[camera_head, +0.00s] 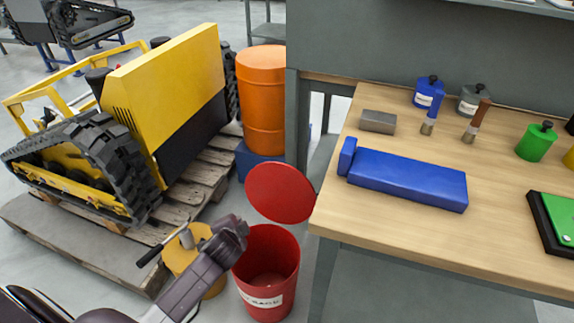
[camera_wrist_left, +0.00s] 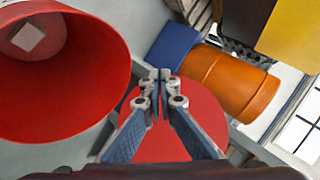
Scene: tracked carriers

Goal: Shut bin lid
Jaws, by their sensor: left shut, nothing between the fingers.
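The red bin (camera_head: 266,268) stands on the floor left of the workbench, with a white label on its front. Its round red lid (camera_head: 280,192) is open, tilted up at the bin's far side. My left gripper (camera_head: 240,226) is at the bin's left rim, shut and empty. In the left wrist view the fingertips (camera_wrist_left: 160,76) are together in front of the lid (camera_wrist_left: 205,118); I cannot tell whether they touch it. The open bin (camera_wrist_left: 70,82) is at the left there, with a pale square patch inside. My right gripper is not in view.
The workbench (camera_head: 400,235) with a blue long block (camera_head: 408,180), brushes and jars is close on the right. A yellow tracked machine (camera_head: 150,110) sits on pallets at left. An orange drum (camera_head: 262,100) is behind the lid; a yellow canister (camera_head: 186,255) stands left of the bin.

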